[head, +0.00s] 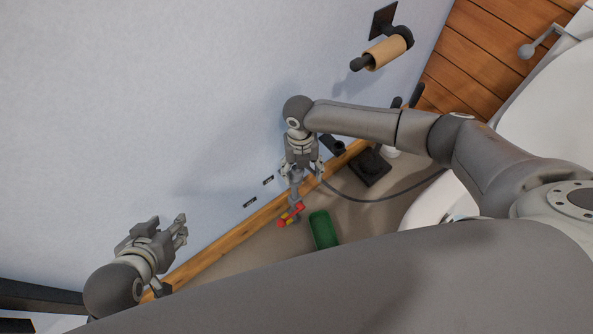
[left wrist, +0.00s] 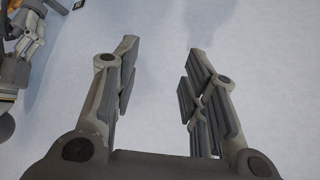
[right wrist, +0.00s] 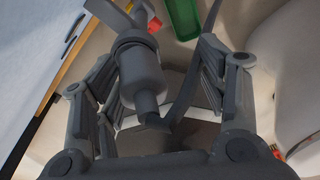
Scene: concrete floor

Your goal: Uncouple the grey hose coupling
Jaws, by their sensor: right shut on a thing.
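The grey hose coupling (right wrist: 140,75) sits between the fingers of my right gripper (right wrist: 155,68) in the right wrist view. In the head view my right gripper (head: 302,168) points down at the coupling (head: 295,185) close to the wall, shut on it. A dark hose (head: 375,199) curves away to the right from near the gripper. A red handle (head: 291,215) shows just below the coupling. Whether the coupling's halves are joined is hard to tell. My left gripper (head: 180,232) is away from the coupling, at the lower left; the left wrist view shows its fingers (left wrist: 162,65) open and empty.
A black stand (head: 370,166) is to the right, and a paper-roll holder (head: 385,51) is on the wall above. A wooden skirting strip (head: 222,250) runs along the wall. White fixtures (head: 545,110) crowd the right side.

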